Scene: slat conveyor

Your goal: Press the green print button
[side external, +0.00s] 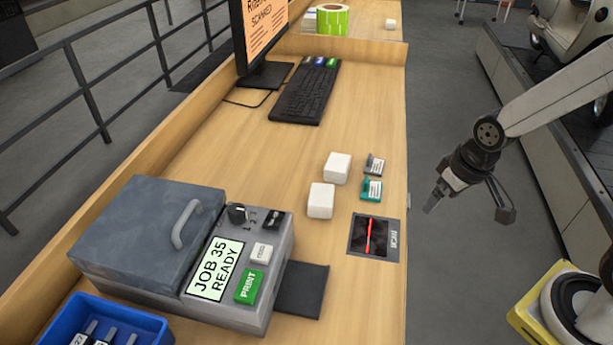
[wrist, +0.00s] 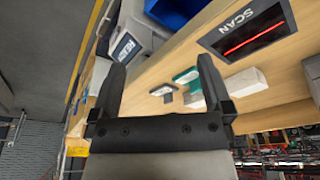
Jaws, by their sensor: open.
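The green print button (side external: 250,286) is on the front right of the grey printer's panel in the side view. The grey printer (side external: 268,262) has a screen (side external: 215,268) reading "JOB 35 READY". A small white button (side external: 261,253) sits just above the green one. My gripper (side external: 466,203) is open and empty, out past the right edge of the bench, well apart from the button. Its two fingers also show in the wrist view (wrist: 160,85), with nothing between them. I cannot make out the green button in the wrist view.
A scan window (side external: 374,237) with a red line lies at the bench edge. Two white blocks (side external: 321,200) and two small tags (side external: 371,190) lie beyond it. A dark pad (side external: 303,290) lies right of the printer. A blue bin (side external: 150,322) stands front left. A keyboard (side external: 304,95) is farther back.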

